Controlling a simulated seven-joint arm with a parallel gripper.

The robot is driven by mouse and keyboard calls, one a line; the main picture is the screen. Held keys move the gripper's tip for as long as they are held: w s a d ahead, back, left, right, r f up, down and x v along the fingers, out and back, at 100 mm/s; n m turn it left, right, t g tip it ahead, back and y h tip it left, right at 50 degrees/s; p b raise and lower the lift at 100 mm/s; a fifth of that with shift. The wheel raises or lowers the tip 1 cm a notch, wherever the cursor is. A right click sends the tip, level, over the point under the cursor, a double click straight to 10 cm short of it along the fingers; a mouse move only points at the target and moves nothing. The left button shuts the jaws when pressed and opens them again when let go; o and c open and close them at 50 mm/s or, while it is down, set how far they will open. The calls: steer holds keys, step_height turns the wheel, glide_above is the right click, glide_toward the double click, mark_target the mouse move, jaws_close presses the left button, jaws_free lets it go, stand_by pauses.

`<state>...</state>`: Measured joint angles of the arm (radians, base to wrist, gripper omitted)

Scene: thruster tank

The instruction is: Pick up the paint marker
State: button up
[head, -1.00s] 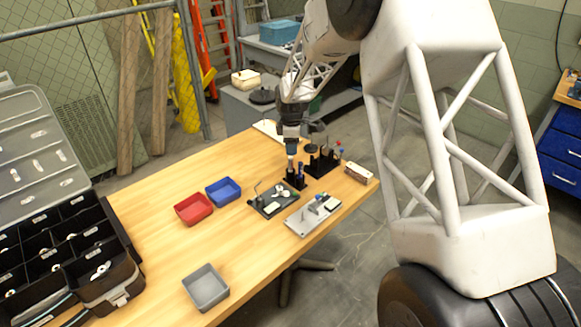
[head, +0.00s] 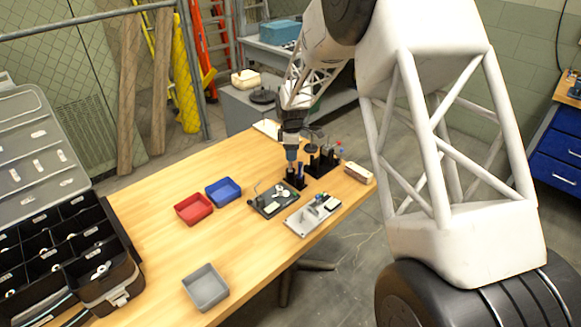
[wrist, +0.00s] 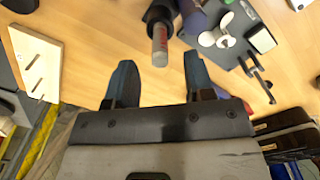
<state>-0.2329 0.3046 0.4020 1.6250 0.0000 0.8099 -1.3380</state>
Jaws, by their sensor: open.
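A pale grey pen-like cylinder with a red mark and a dark lower part (wrist: 160,45), likely the paint marker, stands between and just beyond my fingertips in the wrist view. My gripper (wrist: 160,78) is open, with one blue finger on each side of it; I see no contact. In the head view my gripper (head: 291,158) points down over a small black stand (head: 297,183) and hides most of the marker. A blue-purple pen (wrist: 193,18) stands right beside the marker in the wrist view; it also shows in the head view (head: 301,169).
A black plate with small parts (head: 268,202) and a grey plate fixture (head: 313,213) are near the stand. A black rack (head: 324,160) is behind to the right. Red (head: 194,208), blue (head: 223,191) and grey (head: 206,287) bins stand left on the table. The table's middle is clear.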

steer(key=shift+f, duration=0.1)
steer(key=shift+a+f, duration=0.15)
steer(key=shift+f, duration=2.3)
jaws_close()
steer(key=shift+r, duration=0.15)
step_height(320, 180, up, 10)
steer(key=shift+f, duration=0.15)
steer(key=s+a+f, duration=0.1)
steer(key=s+a, duration=0.3)
steer(key=s, duration=0.5)
steer(key=shift+s, duration=0.4)
